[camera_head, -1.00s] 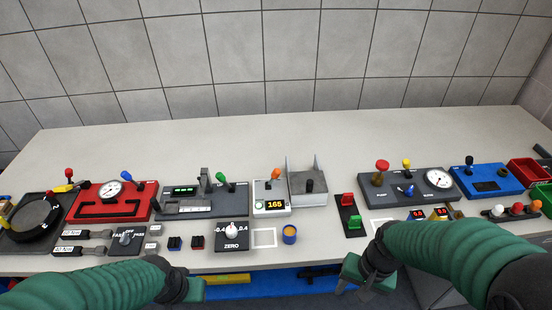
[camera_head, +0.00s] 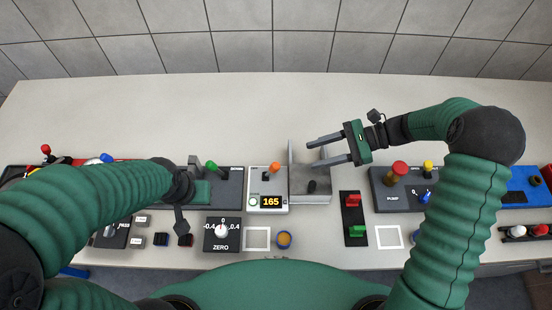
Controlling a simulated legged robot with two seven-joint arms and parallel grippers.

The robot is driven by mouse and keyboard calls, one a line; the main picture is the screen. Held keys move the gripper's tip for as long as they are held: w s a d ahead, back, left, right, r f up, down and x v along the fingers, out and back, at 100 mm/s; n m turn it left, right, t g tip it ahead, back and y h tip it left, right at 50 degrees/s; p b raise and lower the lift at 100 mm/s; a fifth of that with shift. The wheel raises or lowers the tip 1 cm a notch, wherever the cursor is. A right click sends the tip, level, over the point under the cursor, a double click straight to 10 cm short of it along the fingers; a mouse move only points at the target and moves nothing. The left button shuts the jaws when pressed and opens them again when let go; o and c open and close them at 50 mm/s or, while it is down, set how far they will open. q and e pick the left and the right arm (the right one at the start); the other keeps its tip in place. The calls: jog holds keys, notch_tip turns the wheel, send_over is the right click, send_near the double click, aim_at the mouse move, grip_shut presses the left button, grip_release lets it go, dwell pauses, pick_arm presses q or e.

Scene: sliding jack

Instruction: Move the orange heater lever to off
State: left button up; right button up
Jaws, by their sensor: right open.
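The orange lever (camera_head: 274,168) stands up from the upper part of a light grey heater panel (camera_head: 256,184). A display (camera_head: 270,202) on the panel reads 165. My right gripper (camera_head: 315,154) is open and empty. It points left, above the grey metal box just right of the panel, with its fingertips a short way right of the orange lever and apart from it. My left arm reaches over the panels at the left. My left gripper (camera_head: 203,191) shows only in part beside the green lever, and its fingers cannot be made out.
The grey box (camera_head: 310,190) with a black knob stands right beside the heater panel. A green lever (camera_head: 211,167) is to its left. Red and green switches (camera_head: 353,201) and a pump panel (camera_head: 380,190) lie to the right. The table behind is clear.

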aim_at(278, 164)
jog(key=x, duration=0.5)
jog(key=p+x, duration=0.1)
jog(key=x, duration=0.5)
jog(key=shift+w+a+f, duration=0.15)
jog(key=shift+a+f, duration=0.1)
jog(key=shift+f, duration=0.05)
jog(key=shift+s+a, duration=0.25)
jog(key=shift+a, duration=0.2)
jog(key=shift+w+d+f, duration=0.1)
jog(key=shift+d, duration=0.05)
jog(key=shift+c, duration=1)
jog(key=c, duration=0.5)
grip_shut()
jog(key=shift+w, duration=0.1)
